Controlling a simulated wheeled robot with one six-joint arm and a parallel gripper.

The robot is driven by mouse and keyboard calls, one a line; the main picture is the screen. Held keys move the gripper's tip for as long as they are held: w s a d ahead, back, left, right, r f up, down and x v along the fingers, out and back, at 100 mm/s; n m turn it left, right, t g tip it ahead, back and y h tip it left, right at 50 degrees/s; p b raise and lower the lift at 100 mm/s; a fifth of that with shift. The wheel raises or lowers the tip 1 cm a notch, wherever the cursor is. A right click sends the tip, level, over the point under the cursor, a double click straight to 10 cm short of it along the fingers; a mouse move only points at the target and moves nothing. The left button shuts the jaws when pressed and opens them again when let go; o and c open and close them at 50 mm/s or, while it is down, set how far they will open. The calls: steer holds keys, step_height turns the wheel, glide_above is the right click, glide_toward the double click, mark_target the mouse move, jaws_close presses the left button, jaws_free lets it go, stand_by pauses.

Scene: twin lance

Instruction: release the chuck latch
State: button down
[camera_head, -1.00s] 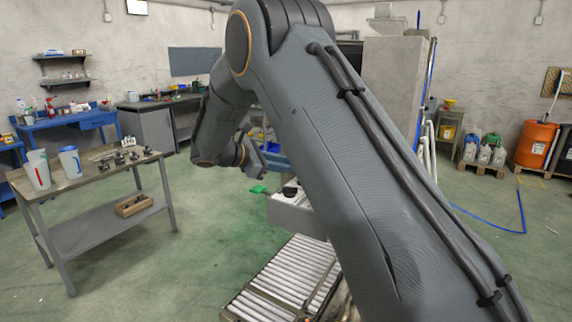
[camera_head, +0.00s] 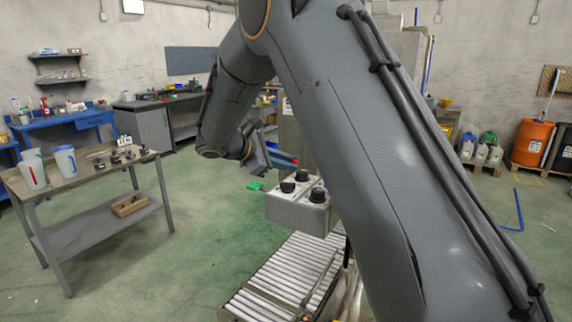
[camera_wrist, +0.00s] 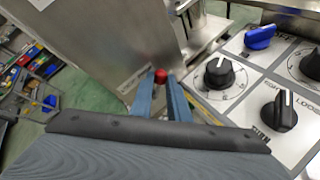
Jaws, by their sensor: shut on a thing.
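My gripper (camera_wrist: 167,92) has its two blue fingers closed around a small red round knob (camera_wrist: 161,75), which shows at the fingertips in the wrist view. The fingers lie beside a flat metal panel. I cannot tell for sure whether this knob is the chuck latch, and its stem is hidden. In the head view my gripper (camera_head: 283,160) is small and seen from the side, above and behind a grey control box (camera_head: 290,214). My own arm covers much of that view.
A roller conveyor (camera_head: 275,275) lies below. A workbench with cups (camera_head: 66,160) stands left.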

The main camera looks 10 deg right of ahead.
steer(key=c, duration=2)
jaws_free()
